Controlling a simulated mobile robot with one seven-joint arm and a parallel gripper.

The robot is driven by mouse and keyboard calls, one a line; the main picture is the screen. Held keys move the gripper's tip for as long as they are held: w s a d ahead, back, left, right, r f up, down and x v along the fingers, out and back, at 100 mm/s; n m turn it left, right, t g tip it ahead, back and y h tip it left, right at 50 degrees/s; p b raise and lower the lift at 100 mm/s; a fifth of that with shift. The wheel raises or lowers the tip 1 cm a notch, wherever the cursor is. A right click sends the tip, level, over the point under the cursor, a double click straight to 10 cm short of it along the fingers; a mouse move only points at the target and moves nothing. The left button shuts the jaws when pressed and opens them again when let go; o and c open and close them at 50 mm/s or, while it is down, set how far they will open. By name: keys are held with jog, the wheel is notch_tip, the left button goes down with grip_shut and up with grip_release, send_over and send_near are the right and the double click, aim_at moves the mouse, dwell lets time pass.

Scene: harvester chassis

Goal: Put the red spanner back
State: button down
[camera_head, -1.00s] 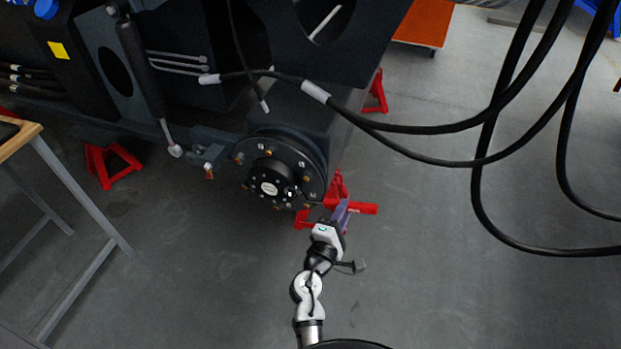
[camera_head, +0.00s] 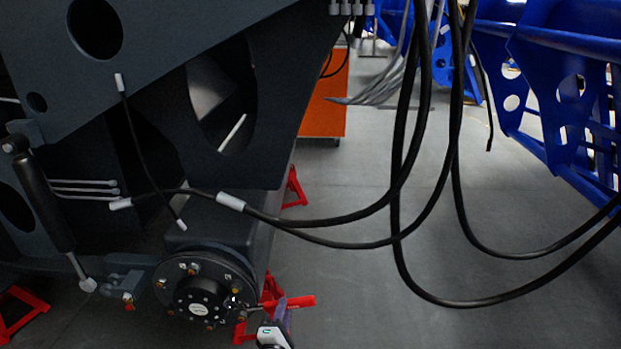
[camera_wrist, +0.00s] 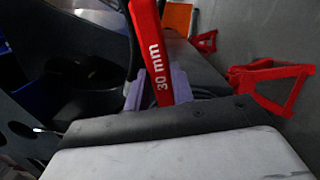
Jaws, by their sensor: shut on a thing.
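The red spanner (camera_head: 292,302), its handle marked "30 mm", is held in my gripper (camera_head: 279,310). In the wrist view, the red spanner (camera_wrist: 153,55) stands between the purple fingers of my gripper (camera_wrist: 160,92), which are shut on its handle. In the head view the spanner lies roughly level, with its grey end pointing left to the lower right of the black wheel hub (camera_head: 205,295). I cannot tell whether that end touches a bolt on the hub. The lower part of my arm is out of the picture.
Red stands (camera_head: 293,188) are on the floor by the dark chassis (camera_head: 120,60). Black hoses (camera_head: 400,210) hang in loops at the right of the hub. An orange cabinet (camera_head: 322,105) and blue frames (camera_head: 560,90) stand behind. The grey floor (camera_head: 360,270) at right is open.

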jog(key=w, duration=0.2)
jog(key=shift+w+r, duration=0.25)
jog(key=shift+w, duration=0.05)
jog(key=shift+w+d+f, duration=0.1)
jog(key=shift+f, duration=0.05)
jog(key=s+d+f+y, duration=0.1)
jog(key=s+d+f, duration=0.1)
jog(key=f, duration=0.4)
jog(key=s+d+f+n+y, duration=0.1)
jog(key=s+d+f, duration=0.2)
jog(key=d+f, duration=0.2)
jog(key=shift+s+d+f+n+y, duration=0.25)
jog(key=shift+s+f+n+y, duration=0.1)
jog(key=shift+f, duration=0.4)
